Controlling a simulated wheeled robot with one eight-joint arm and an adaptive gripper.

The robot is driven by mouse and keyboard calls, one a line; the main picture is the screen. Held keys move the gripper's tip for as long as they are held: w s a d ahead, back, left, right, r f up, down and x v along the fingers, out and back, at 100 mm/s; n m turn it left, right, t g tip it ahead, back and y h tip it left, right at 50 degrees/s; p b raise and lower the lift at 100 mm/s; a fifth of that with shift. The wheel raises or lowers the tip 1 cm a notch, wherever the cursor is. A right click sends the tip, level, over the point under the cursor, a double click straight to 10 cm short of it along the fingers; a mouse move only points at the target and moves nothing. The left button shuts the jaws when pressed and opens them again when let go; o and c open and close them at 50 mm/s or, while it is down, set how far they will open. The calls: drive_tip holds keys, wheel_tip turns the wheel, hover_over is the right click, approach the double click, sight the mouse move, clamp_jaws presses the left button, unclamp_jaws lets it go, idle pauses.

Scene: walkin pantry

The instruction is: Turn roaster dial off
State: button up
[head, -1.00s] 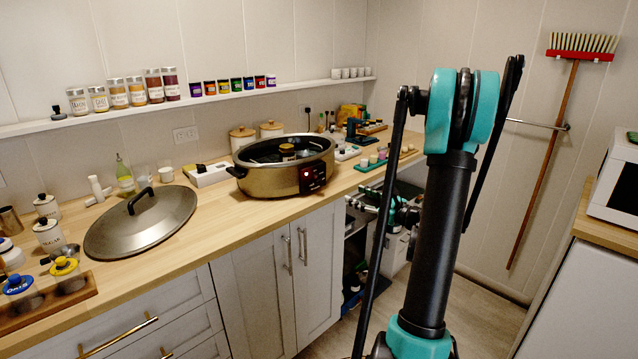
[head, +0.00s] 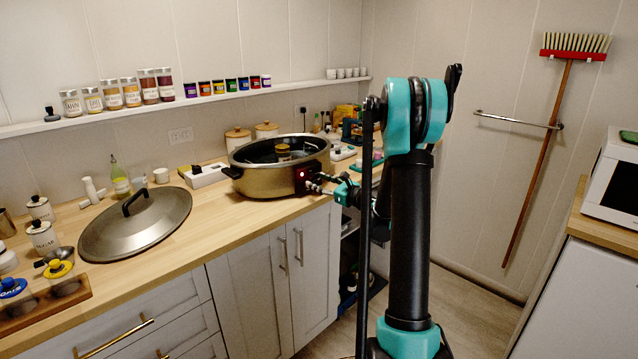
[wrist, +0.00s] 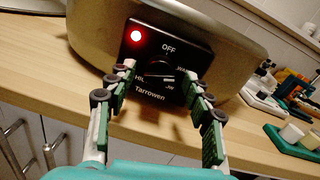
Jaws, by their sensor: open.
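The roaster (head: 262,180) is a bronze oval pot on the wooden counter. In the wrist view its black control panel (wrist: 163,58) shows a lit red light (wrist: 136,36), the word OFF at the top and the name Tarrowen below. The dark dial (wrist: 158,70) sits in the middle of the panel, and its pointer seems to be turned away from OFF. My gripper (wrist: 160,82) is open, with one finger on each side of the dial, close in front of the panel. I cannot tell whether the fingers touch it. In the head view my gripper (head: 316,184) is at the panel.
A large metal lid (head: 136,226) lies on the counter left of the roaster. Right of the roaster, a green tray (wrist: 290,146) holds small cups. The floor in front of the cabinets is clear.

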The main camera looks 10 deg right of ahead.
drive_tip(key=shift+w+a, duration=0.1)
drive_tip(key=c, duration=1.1)
drive_tip(key=shift+c, duration=0.2)
drive_tip(key=shift+n, duration=0.3)
drive_tip(key=n, duration=0.9)
drive_tip(key=shift+r+h, duration=0.1)
drive_tip(key=shift+h, duration=0.2)
drive_tip(key=shift+n, duration=1.9)
